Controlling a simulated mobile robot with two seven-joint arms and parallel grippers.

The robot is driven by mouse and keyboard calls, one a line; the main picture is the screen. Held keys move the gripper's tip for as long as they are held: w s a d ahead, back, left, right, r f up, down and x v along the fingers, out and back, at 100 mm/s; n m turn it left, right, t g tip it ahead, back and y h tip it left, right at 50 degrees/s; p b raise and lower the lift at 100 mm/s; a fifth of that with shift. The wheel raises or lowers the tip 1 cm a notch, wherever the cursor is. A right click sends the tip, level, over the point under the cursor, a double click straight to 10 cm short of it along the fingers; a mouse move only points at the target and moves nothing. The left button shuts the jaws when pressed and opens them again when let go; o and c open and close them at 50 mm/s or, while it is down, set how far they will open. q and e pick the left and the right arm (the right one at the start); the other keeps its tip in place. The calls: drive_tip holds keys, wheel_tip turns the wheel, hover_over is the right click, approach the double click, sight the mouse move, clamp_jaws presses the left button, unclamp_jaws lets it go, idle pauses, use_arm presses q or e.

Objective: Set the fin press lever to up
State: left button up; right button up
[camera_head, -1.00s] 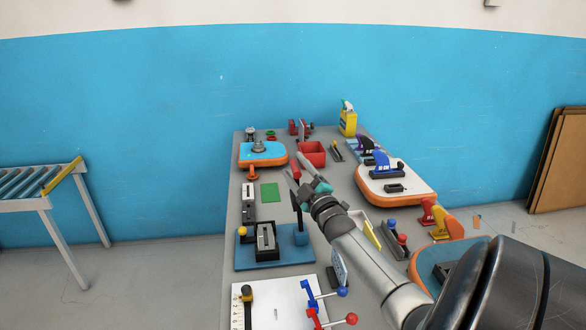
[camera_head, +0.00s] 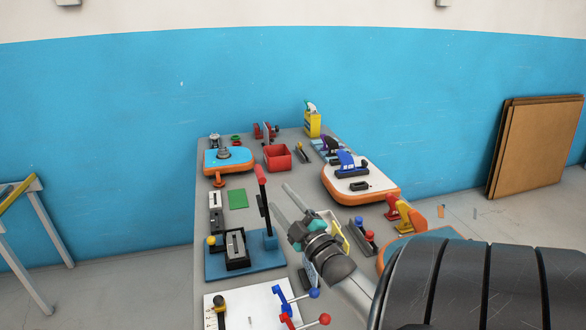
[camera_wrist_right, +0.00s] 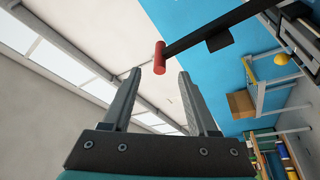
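The fin press has a blue base plate (camera_head: 216,270) with a black clamp block (camera_head: 236,250) and a blue post (camera_head: 270,240). Its lever (camera_head: 265,205) rises steeply from the post, close to upright, with its red grip (camera_head: 261,173) at the top. My right gripper (camera_head: 279,196) is just right of the lever in the head view, apart from the grip. In the right wrist view the gripper (camera_wrist_right: 157,85) is open and empty. The red grip (camera_wrist_right: 160,57) and black lever arm (camera_wrist_right: 212,30) show beyond the fingertips. My left gripper is not in view.
A red bin (camera_head: 277,158), an orange-edged board with a blue fin (camera_head: 350,164) and another orange board (camera_head: 228,161) stand farther back. Blue and red knobbed levers (camera_head: 300,308) are at the front. A green pad (camera_head: 237,198) lies behind the press.

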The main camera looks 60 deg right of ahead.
drive_tip(key=shift+v, duration=2.35)
drive_tip(key=shift+a, duration=0.1)
